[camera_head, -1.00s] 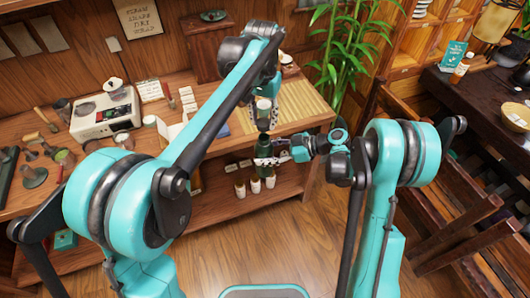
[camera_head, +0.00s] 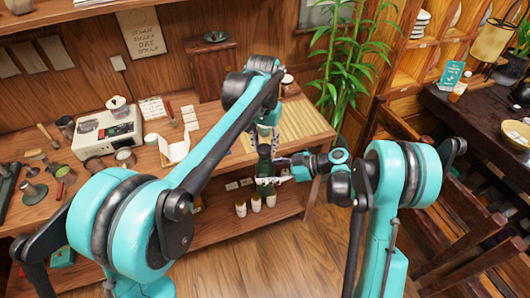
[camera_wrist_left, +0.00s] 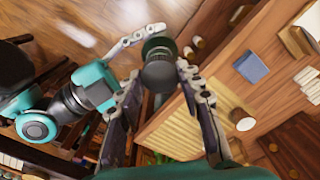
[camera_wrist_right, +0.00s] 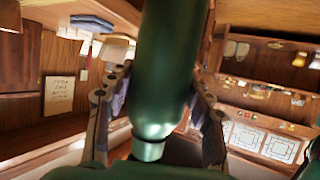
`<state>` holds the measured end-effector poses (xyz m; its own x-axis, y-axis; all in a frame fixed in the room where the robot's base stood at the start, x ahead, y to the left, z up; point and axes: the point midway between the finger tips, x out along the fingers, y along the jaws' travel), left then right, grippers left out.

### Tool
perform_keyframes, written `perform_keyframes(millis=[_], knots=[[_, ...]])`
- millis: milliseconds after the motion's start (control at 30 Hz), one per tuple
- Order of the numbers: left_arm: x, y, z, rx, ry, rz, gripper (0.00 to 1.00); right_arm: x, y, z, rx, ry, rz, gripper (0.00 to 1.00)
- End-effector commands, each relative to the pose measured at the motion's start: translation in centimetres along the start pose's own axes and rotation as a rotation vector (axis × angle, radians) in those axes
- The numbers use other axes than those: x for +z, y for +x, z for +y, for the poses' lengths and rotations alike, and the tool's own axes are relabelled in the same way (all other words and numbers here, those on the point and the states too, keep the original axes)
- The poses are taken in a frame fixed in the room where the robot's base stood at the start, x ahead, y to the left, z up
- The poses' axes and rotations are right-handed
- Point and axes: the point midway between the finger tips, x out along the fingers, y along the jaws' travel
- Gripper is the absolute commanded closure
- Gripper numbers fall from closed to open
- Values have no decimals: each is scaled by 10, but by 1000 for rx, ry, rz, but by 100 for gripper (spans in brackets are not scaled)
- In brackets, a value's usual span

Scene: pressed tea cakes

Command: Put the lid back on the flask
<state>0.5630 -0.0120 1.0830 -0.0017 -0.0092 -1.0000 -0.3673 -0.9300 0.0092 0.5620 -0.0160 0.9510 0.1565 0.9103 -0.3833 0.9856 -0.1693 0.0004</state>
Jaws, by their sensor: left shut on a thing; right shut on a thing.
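The green flask (camera_wrist_right: 170,75) stands upright in the head view (camera_head: 264,168), held off the floor in front of the bench. My right gripper (camera_head: 272,180) is shut around its body. In the left wrist view the flask's green shoulder shows just beyond the lid. I cannot tell whether lid and flask touch.
The wooden bench (camera_head: 222,142) is behind the grippers, with a bamboo mat (camera_head: 300,120) and a white machine (camera_head: 106,132) on it. Several pale bottles (camera_head: 255,203) stand on its lower shelf. The floor in front is clear. Dark wooden chairs (camera_head: 450,220) stand at right.

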Motion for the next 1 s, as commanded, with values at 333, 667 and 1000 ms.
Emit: perform_keyframes(millis=[333,667,1000], knots=[[0,10,0,0,0,0,73,0,0,0,0,0,1,100],[0,18,0,0,0,0,73,0,0,0,0,0,1,100],[0,18,0,0,0,0,73,0,0,0,0,0,1,100]])
